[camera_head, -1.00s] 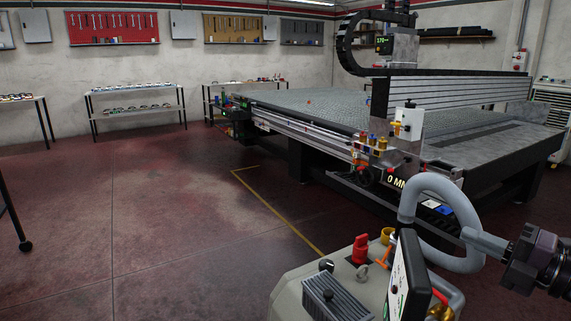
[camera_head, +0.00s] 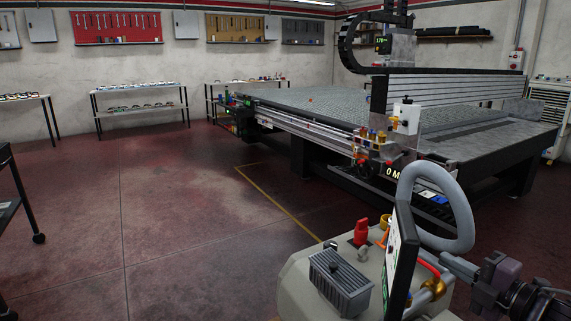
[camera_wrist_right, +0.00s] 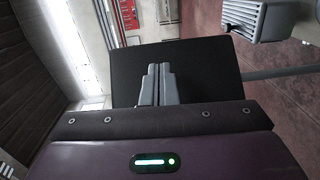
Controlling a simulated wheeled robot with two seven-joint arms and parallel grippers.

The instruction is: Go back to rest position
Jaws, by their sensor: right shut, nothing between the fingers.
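My left gripper is not in view.
A black cart (camera_head: 22,200) stands at left. The floor (camera_head: 170,220) between is clear.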

